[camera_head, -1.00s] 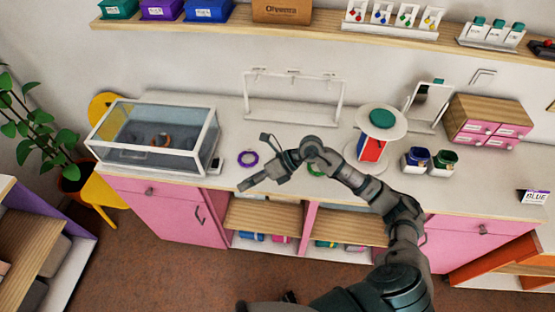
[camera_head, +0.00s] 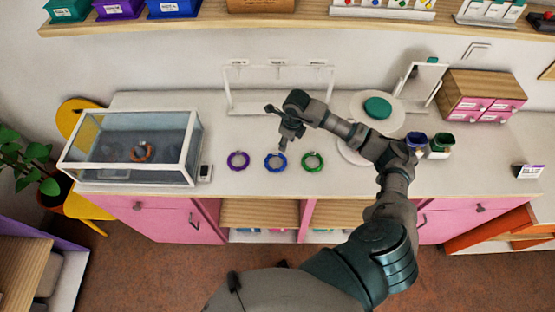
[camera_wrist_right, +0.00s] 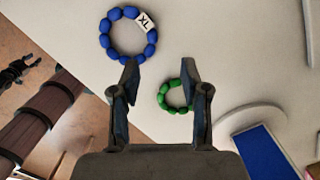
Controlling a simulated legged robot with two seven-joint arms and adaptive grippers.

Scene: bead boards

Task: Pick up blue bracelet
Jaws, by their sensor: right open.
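The blue bracelet (camera_head: 275,170) lies on the white counter between a purple bracelet (camera_head: 238,168) on its left and a green bracelet (camera_head: 312,169) on its right. In the right wrist view the blue bracelet (camera_wrist_right: 105,42) has large beads and a white XL tag, with the green bracelet (camera_wrist_right: 172,95) nearer the jaws. My right gripper (camera_head: 282,146) is above and just behind the blue bracelet in the head view. In the wrist view its two fingers (camera_wrist_right: 158,75) are apart with nothing held. My left gripper is not in view.
A glass case (camera_head: 130,178) with an orange bracelet inside stands on the left. A white rack (camera_head: 278,108) stands behind the bracelets. A round stand, a mirror and a wooden drawer box (camera_head: 480,98) stand on the right. The counter's front edge is close to the bracelets.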

